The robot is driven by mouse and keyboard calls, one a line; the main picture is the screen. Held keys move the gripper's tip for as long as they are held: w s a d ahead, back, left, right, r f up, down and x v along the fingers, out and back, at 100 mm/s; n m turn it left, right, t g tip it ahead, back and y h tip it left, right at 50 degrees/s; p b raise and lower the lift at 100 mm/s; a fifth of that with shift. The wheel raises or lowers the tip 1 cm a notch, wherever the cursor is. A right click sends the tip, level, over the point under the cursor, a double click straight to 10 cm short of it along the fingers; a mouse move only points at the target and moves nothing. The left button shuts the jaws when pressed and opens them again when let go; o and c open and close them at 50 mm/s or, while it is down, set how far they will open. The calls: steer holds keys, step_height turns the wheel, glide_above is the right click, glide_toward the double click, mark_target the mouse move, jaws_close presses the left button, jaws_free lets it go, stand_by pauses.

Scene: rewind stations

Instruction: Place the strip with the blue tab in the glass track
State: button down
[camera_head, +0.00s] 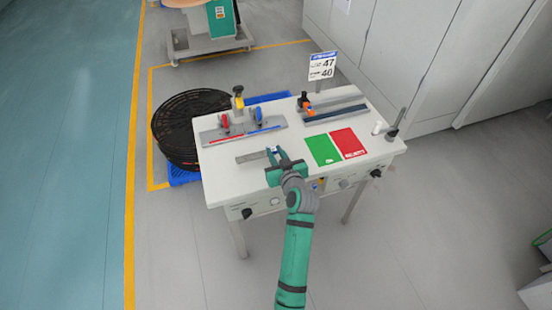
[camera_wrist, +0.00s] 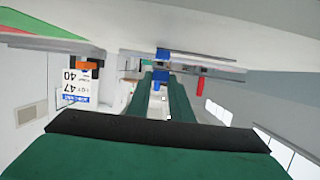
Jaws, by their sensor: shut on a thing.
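My gripper (camera_head: 272,154) is over the front left part of the white table, shut on a thin grey strip (camera_head: 251,157) that sticks out to its left. A small blue tab (camera_wrist: 162,54) shows at the fingertips in the wrist view. The strip looks low over the tabletop; I cannot tell whether it touches. Behind it lies a grey track fixture (camera_head: 211,136) with red and blue edge lines and a red and a blue clamp. A second track fixture (camera_head: 335,113) with an orange clamp is at the back right. I cannot tell which track is glass.
A green and a red panel (camera_head: 348,143) lie right of my gripper. A sign (camera_head: 322,66) with 47 and 40 stands at the table's back. A post (camera_head: 394,130) and a white cylinder are at the right edge. A black reel (camera_head: 172,130) stands left of the table.

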step_height(320, 180, down, 3)
steer(key=shift+f, duration=0.1)
steer(key=shift+a, duration=0.4)
steer(key=shift+d+f, duration=0.1)
steer(key=c, duration=1.6)
jaws_free()
steer(key=shift+d, duration=0.15)
